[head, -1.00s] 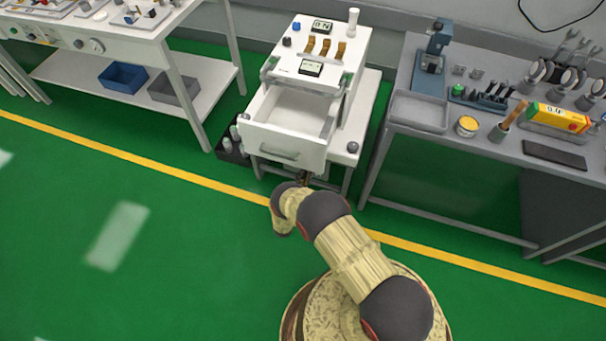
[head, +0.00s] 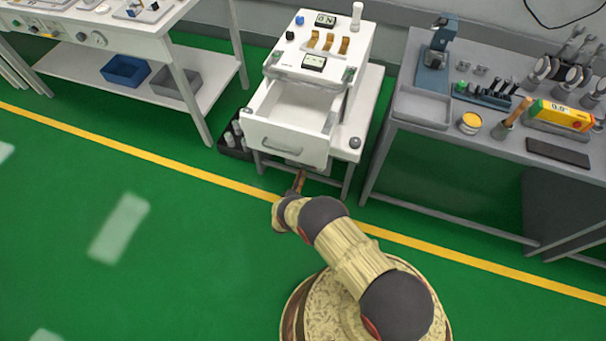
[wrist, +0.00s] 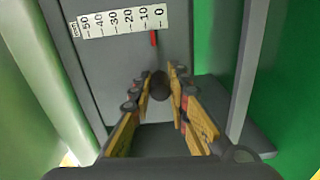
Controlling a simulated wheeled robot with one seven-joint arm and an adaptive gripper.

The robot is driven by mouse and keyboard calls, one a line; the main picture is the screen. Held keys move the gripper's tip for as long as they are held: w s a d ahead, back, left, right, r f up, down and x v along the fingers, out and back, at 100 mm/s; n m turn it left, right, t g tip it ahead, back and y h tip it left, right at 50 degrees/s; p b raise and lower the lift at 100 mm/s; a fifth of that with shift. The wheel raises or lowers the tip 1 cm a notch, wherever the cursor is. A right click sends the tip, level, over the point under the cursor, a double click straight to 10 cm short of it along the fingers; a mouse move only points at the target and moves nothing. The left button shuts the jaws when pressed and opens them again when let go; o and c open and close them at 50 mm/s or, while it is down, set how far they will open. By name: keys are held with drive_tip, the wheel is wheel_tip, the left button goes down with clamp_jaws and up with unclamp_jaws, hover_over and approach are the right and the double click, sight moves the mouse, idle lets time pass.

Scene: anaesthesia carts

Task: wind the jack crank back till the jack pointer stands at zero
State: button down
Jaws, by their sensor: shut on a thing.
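In the wrist view the jack scale (wrist: 120,20) is a white strip marked from 50 at left to 0 at right. The red jack pointer (wrist: 153,38) stands just below it, between the 10 and the 0. The jack crank's dark round knob (wrist: 161,85) sits between the fingertips of my gripper (wrist: 160,82), which is shut on it. The rest of the crank is hidden. In the head view my gripper (head: 299,182) is low at the front of the white cart (head: 370,110), below its open drawer; the crank cannot be made out there.
The cart's drawer (head: 285,138) hangs open above my gripper. Grey posts flank the jack in the wrist view. A grey bench (head: 410,135) stands to the right and a white table (head: 190,100) to the left. The green floor in front is clear.

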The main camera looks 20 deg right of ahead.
drive_tip(key=shift+w+a+m, duration=0.25)
drive_tip(key=shift+w+m, duration=0.15)
drive_tip(key=shift+m, duration=0.3)
drive_tip(key=c, duration=1.9)
unclamp_jaws()
drive_tip(key=shift+o, duration=1.1)
drive_tip(key=shift+s+f, duration=0.1)
drive_tip(key=shift+s, duration=0.05)
drive_tip(key=v, duration=1.2)
